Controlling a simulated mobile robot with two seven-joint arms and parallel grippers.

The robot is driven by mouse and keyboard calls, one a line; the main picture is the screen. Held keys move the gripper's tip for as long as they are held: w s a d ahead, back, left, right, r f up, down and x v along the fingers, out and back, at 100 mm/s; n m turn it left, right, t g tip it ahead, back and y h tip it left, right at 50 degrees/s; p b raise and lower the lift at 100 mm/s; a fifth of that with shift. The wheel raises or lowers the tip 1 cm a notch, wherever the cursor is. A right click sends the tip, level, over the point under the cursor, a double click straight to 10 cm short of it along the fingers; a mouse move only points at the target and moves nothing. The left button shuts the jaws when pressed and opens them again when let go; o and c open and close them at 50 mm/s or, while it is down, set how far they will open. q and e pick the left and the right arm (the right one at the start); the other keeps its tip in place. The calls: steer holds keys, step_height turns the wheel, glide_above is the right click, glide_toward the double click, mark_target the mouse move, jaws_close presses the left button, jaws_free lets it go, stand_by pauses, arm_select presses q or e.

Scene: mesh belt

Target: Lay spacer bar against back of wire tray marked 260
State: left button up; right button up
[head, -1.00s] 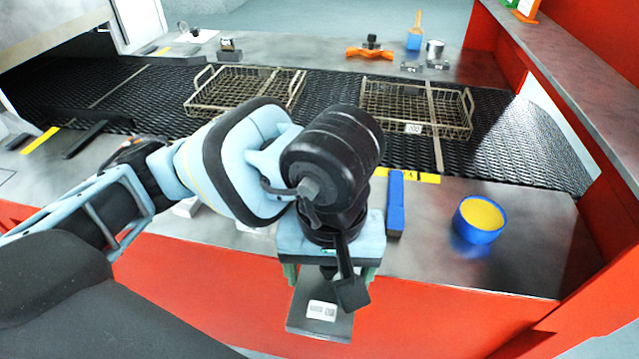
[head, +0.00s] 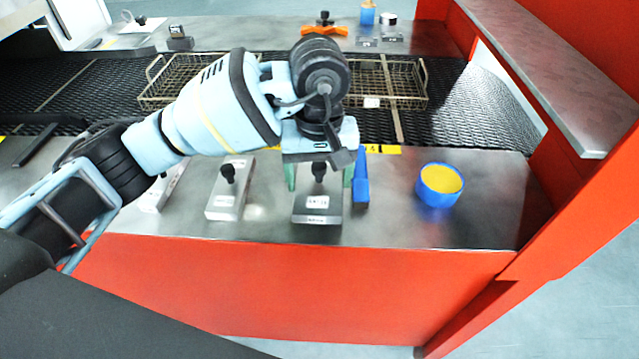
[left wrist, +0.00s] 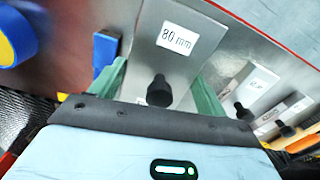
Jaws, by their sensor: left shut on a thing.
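My left gripper (head: 319,178) is shut on a grey spacer bar (head: 317,208) with a black knob, its green fingers on either side. In the left wrist view this bar (left wrist: 178,45) carries an "80 mm" label. It is over the front part of the metal counter; I cannot tell whether it touches. Two wire trays stand on the mesh belt behind: a left one (head: 152,88), partly hidden by my arm, and a right one (head: 418,82). The right tray's front tag (head: 371,102) is too small to read. My right gripper is not in view.
Another knobbed bar (head: 226,200) and a further pale bar (head: 163,193) lie left on the counter. A blue bar (head: 361,185) stands close right of the held bar, then a blue-rimmed yellow round container (head: 440,183). A red frame (head: 560,190) bounds the right side.

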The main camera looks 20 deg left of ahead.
mark_target(320, 188)
arm_select(q)
steer(key=shift+w, duration=0.1)
steer(key=shift+w, duration=0.25)
steer(key=shift+f, duration=1.95)
steer(key=o, duration=1)
step_height(320, 188, up, 12)
steer(key=shift+r, duration=0.2)
steer(key=shift+c, duration=0.2)
